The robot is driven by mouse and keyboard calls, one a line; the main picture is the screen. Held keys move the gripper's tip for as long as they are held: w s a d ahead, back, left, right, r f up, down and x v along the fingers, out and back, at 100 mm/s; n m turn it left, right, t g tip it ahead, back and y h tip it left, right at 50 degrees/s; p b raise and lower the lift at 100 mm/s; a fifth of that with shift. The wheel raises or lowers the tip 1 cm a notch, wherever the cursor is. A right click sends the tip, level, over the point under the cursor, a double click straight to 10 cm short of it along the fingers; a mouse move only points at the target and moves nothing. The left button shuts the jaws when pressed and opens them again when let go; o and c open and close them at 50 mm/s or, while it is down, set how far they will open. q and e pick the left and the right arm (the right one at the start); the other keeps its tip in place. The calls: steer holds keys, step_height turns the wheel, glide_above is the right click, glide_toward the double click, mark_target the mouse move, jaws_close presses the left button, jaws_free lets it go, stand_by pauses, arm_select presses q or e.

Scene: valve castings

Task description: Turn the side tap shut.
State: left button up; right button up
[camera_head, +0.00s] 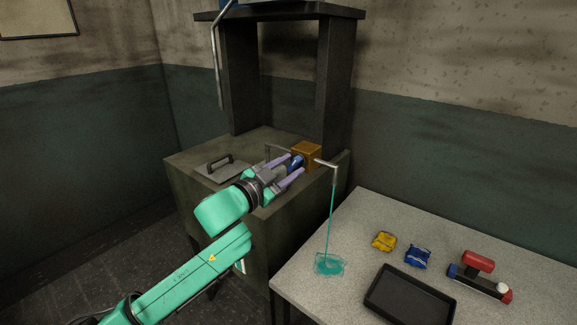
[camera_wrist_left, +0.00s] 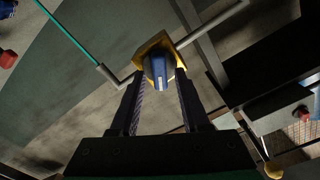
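The side tap is a yellow-brown block (camera_head: 309,152) with a blue handle (camera_head: 297,161) on its front. A grey spout (camera_head: 328,164) leaves it to the right. A teal stream (camera_head: 331,215) falls from the spout into a puddle (camera_head: 329,265) on the light table. My left gripper (camera_head: 287,168) is at the handle, with its fingers on either side. In the left wrist view the handle (camera_wrist_left: 159,71) lies between the fingertips, with gaps visible beside it, so the fingers look open. The block (camera_wrist_left: 161,46) is just beyond. My right gripper is out of view.
The tap stands on a dark cabinet (camera_head: 186,168) with a lid-like plate and handle (camera_head: 221,169). On the light table (camera_head: 358,220) are a black tray (camera_head: 409,296), a yellow item (camera_head: 384,241), a blue item (camera_head: 418,256) and a red-and-black piece (camera_head: 479,277).

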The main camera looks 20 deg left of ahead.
arm_select(q)
jaws_close()
steer(key=shift+n, duration=0.3)
steer(key=n+p, duration=0.1)
steer(key=n, duration=0.2)
steer(key=shift+r+p, duration=0.15)
steer(key=shift+p, duration=0.25)
steer(key=shift+a+n+p, duration=0.1)
steer(key=shift+n+p, duration=0.55)
steer(key=shift+n, duration=0.65)
steer(key=shift+o, duration=1.6)
jaws_free()
steer(key=shift+w, duration=0.1)
